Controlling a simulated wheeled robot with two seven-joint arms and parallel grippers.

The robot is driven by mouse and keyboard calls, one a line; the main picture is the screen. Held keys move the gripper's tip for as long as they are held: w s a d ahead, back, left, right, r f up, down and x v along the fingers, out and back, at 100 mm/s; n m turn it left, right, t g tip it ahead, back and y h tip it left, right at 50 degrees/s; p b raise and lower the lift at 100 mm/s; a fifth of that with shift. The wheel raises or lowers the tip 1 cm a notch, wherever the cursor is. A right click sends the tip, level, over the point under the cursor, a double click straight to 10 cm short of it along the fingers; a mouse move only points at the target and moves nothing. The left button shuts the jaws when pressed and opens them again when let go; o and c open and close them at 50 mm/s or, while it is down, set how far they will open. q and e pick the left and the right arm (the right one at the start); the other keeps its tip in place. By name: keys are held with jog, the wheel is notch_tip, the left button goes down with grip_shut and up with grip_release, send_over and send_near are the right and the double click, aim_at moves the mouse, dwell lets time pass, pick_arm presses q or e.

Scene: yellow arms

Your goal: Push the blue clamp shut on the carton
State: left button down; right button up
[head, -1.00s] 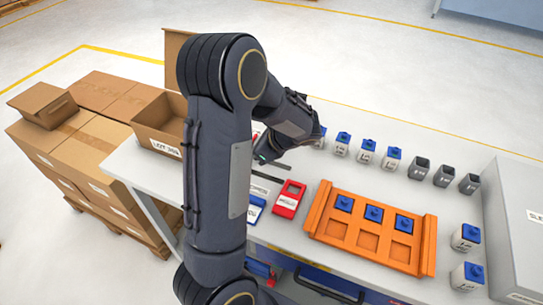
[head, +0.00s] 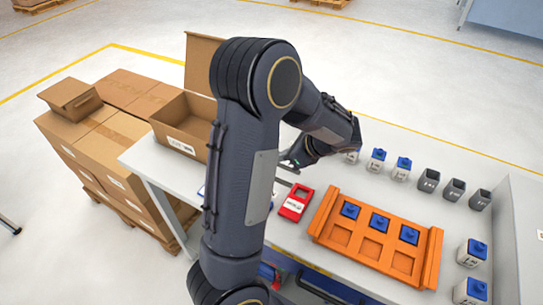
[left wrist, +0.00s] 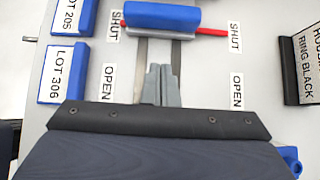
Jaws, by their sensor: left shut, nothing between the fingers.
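In the left wrist view the blue clamp (left wrist: 163,15) is a blue bar across two dark rails at the top. A thin red strip shows at both its ends, beside the SHUT labels. My left gripper (left wrist: 159,70) is shut and empty over the rails, between the OPEN and SHUT labels, with a small gap between its fingertips and the bar in the picture. In the head view my left gripper (head: 289,162) is over the table and my arm hides the clamp. An open carton (head: 188,146) stands at the table's left; I cannot tell whether it is the clamp's carton. My right gripper is not in view.
A red holder (head: 293,204) and an orange tray (head: 342,239) with blue-topped pieces lie right of my arm. Blue-topped containers and grey cups (head: 428,181) line the back. Blue-framed LOT plates (left wrist: 66,75) lie left of the rails in the wrist view.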

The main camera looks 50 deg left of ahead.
pick_arm(q)
jog(key=v, duration=0.6)
dwell(0.4)
jog(key=s+d+r+n+t+h, duration=0.2)
jog(key=s+d+n+t+h, duration=0.2)
jog(key=s+d+n+h, duration=0.2)
jog(key=s+d+r+n+t+h, duration=0.1)
jog(key=s+d+n+t+h, duration=0.3)
jog(key=s+d+n+h, duration=0.2)
jog(key=s+d+n, duration=0.2)
jog(key=s+n, duration=0.2)
jog(key=s, duration=0.1)
jog(key=shift+d+r, duration=0.35)
jog(key=shift+r, duration=0.05)
